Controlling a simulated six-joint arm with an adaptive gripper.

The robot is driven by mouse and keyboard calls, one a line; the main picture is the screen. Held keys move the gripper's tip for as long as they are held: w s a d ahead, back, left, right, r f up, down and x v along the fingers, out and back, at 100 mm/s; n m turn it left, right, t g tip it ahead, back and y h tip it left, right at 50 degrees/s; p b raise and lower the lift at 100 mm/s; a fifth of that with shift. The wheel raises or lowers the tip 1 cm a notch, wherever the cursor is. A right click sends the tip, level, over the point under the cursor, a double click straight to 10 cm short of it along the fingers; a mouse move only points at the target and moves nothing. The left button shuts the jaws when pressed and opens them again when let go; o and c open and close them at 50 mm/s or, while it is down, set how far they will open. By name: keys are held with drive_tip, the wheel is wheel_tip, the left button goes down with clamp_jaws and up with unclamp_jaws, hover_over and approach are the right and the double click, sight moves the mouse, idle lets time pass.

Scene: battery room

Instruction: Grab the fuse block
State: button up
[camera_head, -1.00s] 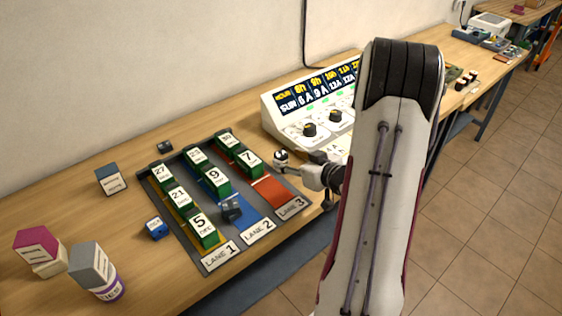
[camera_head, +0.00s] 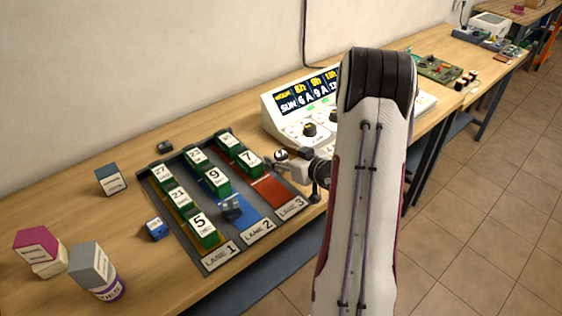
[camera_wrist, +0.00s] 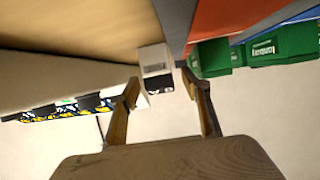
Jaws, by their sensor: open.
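A small white and dark block (camera_head: 281,155), which I take to be the fuse block, sits on the bench between the lane board and the console. Its label is too small to read. In the wrist view the pale block (camera_wrist: 155,62), with a dark label, shows ahead of my gripper's fingertips (camera_wrist: 163,84). The fingers are open on either side of the line to it, and nothing is held. In the head view my gripper (camera_head: 277,162) is low beside the block, close to it; I cannot tell whether they touch.
The lane board (camera_head: 220,254) with several green blocks (camera_head: 248,160) lies just left of my gripper. The white console (camera_head: 269,118) stands close behind. A dark block (camera_head: 231,207) lies on lane 2. A blue block (camera_head: 155,229) and other boxes stand further left.

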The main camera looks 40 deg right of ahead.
sight(282, 154)
drive_tip(key=c, duration=1.2)
drive_tip(key=shift+c, duration=0.2)
drive_tip(key=shift+r, duration=0.25)
drive_tip(key=shift+r, duration=4.8)
